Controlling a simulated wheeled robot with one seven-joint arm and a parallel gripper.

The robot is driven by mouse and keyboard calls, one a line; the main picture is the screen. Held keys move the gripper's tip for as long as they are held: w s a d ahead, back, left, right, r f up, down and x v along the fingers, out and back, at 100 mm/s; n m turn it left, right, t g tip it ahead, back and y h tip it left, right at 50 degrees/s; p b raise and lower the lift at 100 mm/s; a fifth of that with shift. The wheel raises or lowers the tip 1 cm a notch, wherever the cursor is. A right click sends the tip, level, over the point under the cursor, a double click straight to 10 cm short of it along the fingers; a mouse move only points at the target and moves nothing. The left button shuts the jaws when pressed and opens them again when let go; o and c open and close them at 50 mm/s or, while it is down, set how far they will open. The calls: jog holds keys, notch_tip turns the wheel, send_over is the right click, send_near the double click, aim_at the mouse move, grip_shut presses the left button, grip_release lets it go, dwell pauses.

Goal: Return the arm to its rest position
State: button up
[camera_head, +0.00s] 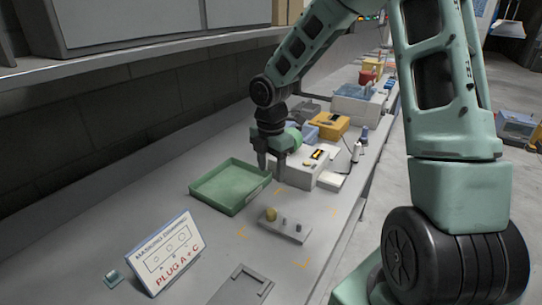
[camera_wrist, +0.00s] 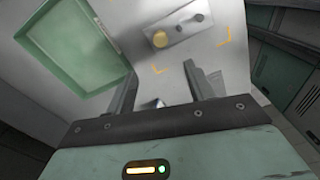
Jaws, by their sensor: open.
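My gripper (camera_head: 273,166) hangs above the bench, with its fingers pointing down, between the green tray and the white box. Its jaws are open, and nothing shows between the fingers in the wrist view (camera_wrist: 160,85). A grey block (camera_head: 290,229) lies on the bench with a yellow plug (camera_head: 270,214) at one end and smaller grey pegs along it. The same block shows at the top of the wrist view (camera_wrist: 178,30), ahead of the fingers and apart from them. My arm reaches in from the right of the head view.
The green tray (camera_head: 205,190) looks empty. A sign (camera_head: 165,253) reading "PLUG A + C" stands at the front left. A white box (camera_head: 303,172), a yellow box (camera_head: 331,126) and blue bins stand farther back. A grey plate (camera_head: 240,290) lies at the front. The floor is right of the bench.

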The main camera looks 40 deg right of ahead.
jog(key=shift+r, duration=1.5)
jog(key=s+a+r+m, duration=0.3)
jog(key=s+a+m, duration=0.8)
jog(key=s+a, duration=1.3)
jog(key=shift+s+a+y, duration=0.15)
jog(key=shift+a+y, duration=0.1)
jog(key=shift+y, duration=0.05)
